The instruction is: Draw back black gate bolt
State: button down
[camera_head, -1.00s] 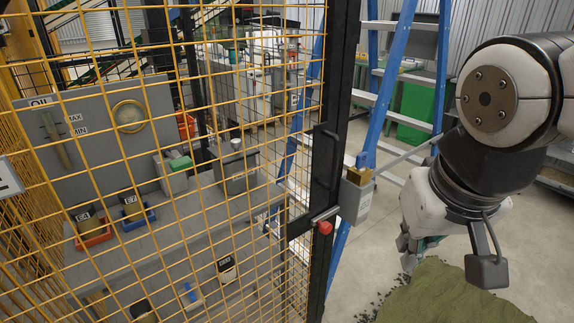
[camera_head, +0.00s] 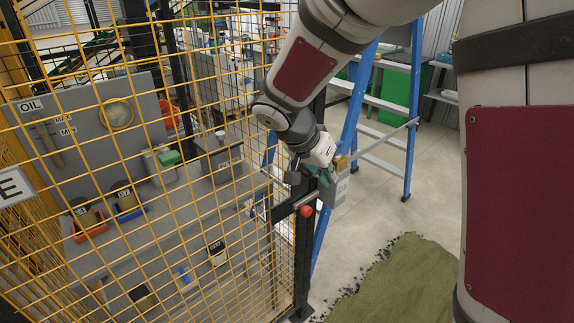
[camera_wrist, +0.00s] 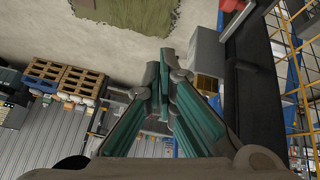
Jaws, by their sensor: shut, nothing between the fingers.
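The mesh gate has a black frame post (camera_head: 302,255). A latch with a pale metal bar and a red knob (camera_head: 306,211) sticks out from its edge in the head view. I cannot clearly make out the black bolt, as my arm covers the upper part of the post. In the wrist view the teal-padded fingers (camera_wrist: 163,62) are together and empty, left of the grey box and the black post (camera_wrist: 252,80).
Yellow mesh (camera_head: 130,190) fills the left, with a grey bench and bins behind it. A blue stepladder (camera_head: 415,110) stands behind the gate edge. The wrist view shows wooden pallets (camera_wrist: 62,76).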

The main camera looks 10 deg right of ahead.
jog(key=m+t+h+p, duration=0.1)
jog(key=m+p, duration=0.1)
send_over(305, 209)
jog(key=s+a, duration=0.3)
notch_tip(305, 209, down, 8)
jog(key=shift+w+a+f+t, duration=0.15)
jog(key=shift+w+f+t, duration=0.15)
jog(key=shift+w+f, duration=0.35)
jog(key=shift+s, duration=0.15)
jog(key=shift+f, duration=0.1)
jog(key=p+x, duration=0.1)
jog(key=x, duration=0.9)
jog(key=shift+r, duration=0.2)
jog(key=s+a+p, duration=0.1)
jog(key=a, duration=0.1)
jog(key=s+a+p, duration=0.1)
jog(key=shift+s+a+r, duration=0.1)
jog(key=shift+s+a, duration=0.1)
jog(key=shift+a, duration=0.15)
jog(key=shift+s+a, duration=0.1)
jog(key=shift+a, duration=0.1)
